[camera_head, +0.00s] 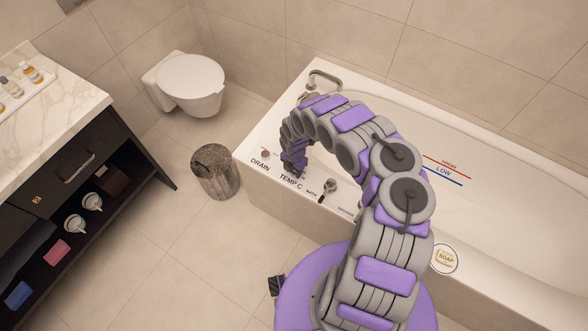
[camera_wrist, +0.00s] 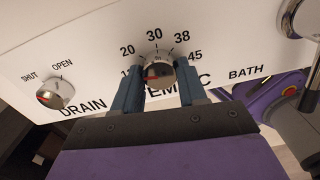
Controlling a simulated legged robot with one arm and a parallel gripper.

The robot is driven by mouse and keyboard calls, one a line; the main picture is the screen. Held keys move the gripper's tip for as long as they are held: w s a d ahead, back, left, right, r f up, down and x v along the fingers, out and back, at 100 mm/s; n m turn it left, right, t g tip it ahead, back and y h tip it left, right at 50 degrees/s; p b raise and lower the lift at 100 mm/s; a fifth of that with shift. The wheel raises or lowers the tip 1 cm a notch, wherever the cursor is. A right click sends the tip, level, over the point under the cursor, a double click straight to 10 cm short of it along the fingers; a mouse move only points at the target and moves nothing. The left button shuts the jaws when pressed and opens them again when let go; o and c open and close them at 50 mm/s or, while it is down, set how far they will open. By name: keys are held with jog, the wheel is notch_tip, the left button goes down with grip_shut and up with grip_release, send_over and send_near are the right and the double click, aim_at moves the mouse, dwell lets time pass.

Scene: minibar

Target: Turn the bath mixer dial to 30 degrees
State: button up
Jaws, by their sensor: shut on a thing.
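The red mark points to the left, towards the low end of the scale, below the 20. My gripper (camera_wrist: 158,88) has one blue-grey finger on each side of the dial and is shut on it. In the head view my gripper (camera_head: 293,172) reaches down to the tub edge at the TEMP C label, and the arm and gripper hide the dial there.
A drain knob (camera_wrist: 55,93) with SHUT and OPEN marks sits left of the dial. A chrome bath lever (camera_head: 329,186) is to the right on the tub rim (camera_head: 262,182). A bin (camera_head: 215,175), toilet (camera_head: 188,82) and vanity (camera_head: 95,160) stand left. A soap dish (camera_head: 444,258) is at right.

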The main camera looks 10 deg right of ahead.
jog(key=shift+w+d+r, duration=0.1)
jog(key=shift+w, duration=0.05)
jog(key=shift+c, duration=0.4)
jog(key=shift+m+p, duration=0.3)
jog(key=shift+m, duration=0.1)
jog(key=m+p, duration=0.1)
jog(key=m, duration=0.1)
jog(key=shift+m+p, duration=0.4)
jog(key=m+p, duration=0.2)
jog(key=m, duration=0.8)
jog(key=shift+p, duration=0.3)
jog(key=shift+m, duration=2.3)
jog(key=o, duration=1)
